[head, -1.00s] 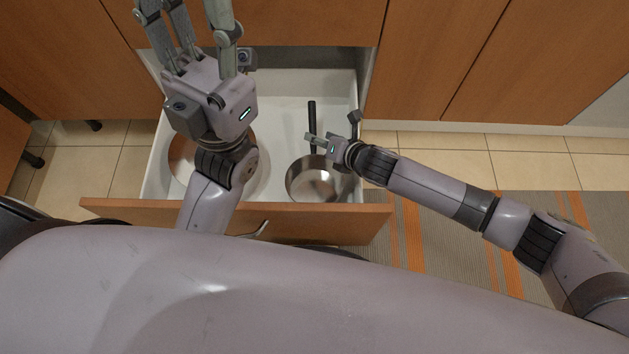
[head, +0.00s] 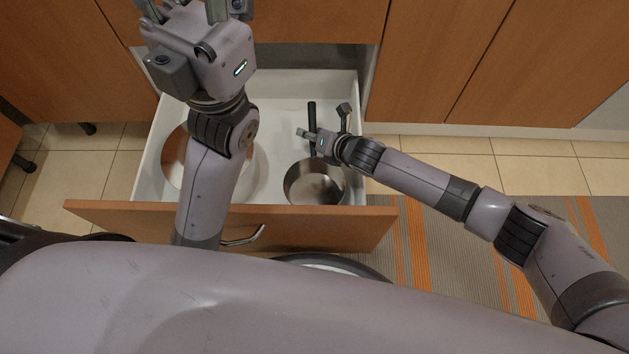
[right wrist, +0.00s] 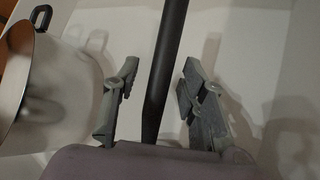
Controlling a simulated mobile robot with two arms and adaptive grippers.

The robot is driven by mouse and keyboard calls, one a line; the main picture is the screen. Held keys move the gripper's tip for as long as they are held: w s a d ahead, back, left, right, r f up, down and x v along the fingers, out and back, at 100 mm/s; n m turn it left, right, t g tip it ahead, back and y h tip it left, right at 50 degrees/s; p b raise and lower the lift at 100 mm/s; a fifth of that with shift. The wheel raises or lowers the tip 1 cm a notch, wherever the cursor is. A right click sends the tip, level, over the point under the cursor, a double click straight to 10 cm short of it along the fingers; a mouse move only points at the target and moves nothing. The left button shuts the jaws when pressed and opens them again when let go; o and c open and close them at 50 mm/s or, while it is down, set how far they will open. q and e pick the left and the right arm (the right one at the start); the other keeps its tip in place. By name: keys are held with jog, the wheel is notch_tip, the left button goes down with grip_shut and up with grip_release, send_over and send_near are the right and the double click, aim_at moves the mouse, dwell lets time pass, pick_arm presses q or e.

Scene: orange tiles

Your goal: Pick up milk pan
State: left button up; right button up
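The milk pan (head: 314,184) is a small steel pan with a long black handle (head: 311,112). It sits in the open drawer near the front panel, on the right side. My right gripper (head: 322,120) is open over the handle. In the right wrist view the dark handle (right wrist: 164,65) runs between the two fingers (right wrist: 158,98), with a gap on each side. The pan's bowl is not clearly seen in that view. My left gripper (head: 193,10) is open and empty at the top of the head view, its fingertips cut off by the frame.
A larger pot (head: 174,163) stands at the drawer's left, partly hidden by my left arm; it also shows in the right wrist view (right wrist: 50,85). The drawer (head: 278,110) has white walls and a wooden front. Closed cabinets stand around it. A striped rug (head: 440,240) lies right.

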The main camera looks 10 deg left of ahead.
grip_shut()
dwell(0.8)
jog(key=shift+r, duration=0.1)
